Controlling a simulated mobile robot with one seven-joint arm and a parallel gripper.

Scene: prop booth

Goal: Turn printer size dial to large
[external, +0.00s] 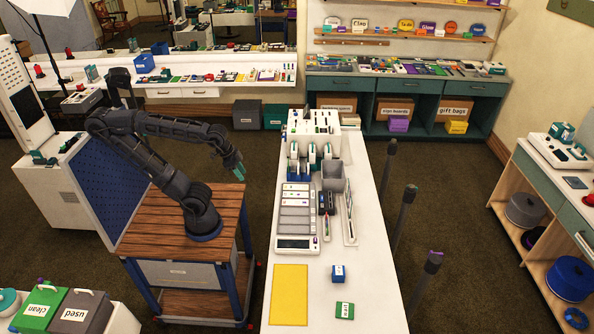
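A white box-shaped machine (315,130) with small dark and coloured parts on its face stands at the far end of the white counter. It may be the printer, but its labels are too small to read. Another white machine (562,148) with a green part and round controls stands on the right-hand bench. I cannot make out a size dial or its setting on either. My gripper (239,174) hangs over the floor between my cart and the white counter, left of the counter and apart from both machines. Its green-tipped fingers are too small to tell open from shut.
The white counter (376,290) holds blue-and-white rolls (311,168), a grey bin (333,175), a labelled tray (296,214), a yellow sheet (289,294), a blue box (338,273) and a green box (344,310). Dark posts (405,215) stand right of it.

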